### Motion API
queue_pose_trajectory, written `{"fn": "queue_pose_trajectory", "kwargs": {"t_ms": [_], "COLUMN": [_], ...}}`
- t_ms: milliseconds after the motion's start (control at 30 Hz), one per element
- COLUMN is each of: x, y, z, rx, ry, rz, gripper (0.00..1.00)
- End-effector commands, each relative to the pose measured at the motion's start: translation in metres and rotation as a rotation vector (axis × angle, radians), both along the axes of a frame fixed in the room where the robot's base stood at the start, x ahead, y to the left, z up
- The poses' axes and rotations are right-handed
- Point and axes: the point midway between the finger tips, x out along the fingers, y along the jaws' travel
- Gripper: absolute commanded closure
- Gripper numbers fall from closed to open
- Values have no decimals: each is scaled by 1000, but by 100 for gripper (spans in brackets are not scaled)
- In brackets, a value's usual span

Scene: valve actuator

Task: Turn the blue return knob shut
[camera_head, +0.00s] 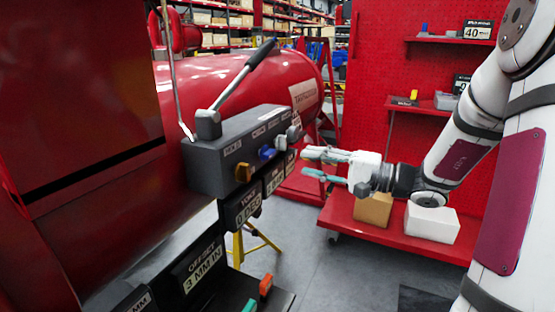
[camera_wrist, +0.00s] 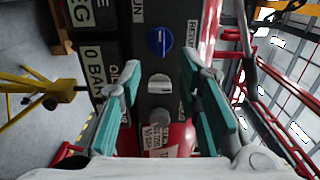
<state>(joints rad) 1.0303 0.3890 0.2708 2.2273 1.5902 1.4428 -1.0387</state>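The blue return knob (camera_head: 267,153) sits on the front face of a dark grey valve block (camera_head: 207,168), between a yellow-orange knob (camera_head: 243,173) and a grey knob (camera_head: 293,133). In the wrist view the blue knob (camera_wrist: 159,42) shows near the top, beside a label on its right that is partly readable. The grey knob (camera_wrist: 159,84) lies between my fingers in that view. My gripper (camera_head: 308,163) is open and empty, to the right of the block and apart from the blue knob. Its teal fingers also frame the wrist view (camera_wrist: 160,80).
A long lever (camera_head: 245,75) with a black grip rises from the block. Sign plates (camera_head: 240,212) hang below it. A red tank (camera_head: 240,80) stands behind. A red bench (camera_head: 385,232) with two boxes lies under my arm. Open space separates block and bench.

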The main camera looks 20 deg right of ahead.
Motion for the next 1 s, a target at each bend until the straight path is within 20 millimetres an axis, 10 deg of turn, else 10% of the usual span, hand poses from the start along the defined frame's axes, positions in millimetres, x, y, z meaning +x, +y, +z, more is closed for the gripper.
{"fn": "queue_pose_trajectory", "kwargs": {"t_ms": [400, 900, 1000], "x": [57, 70, 70], "y": [50, 61, 61], "z": [-1, 0, 0], "rx": [-1, 0, 0], "ry": [1, 1, 1], "rz": [3, 1, 1], "gripper": [68, 68, 86]}}
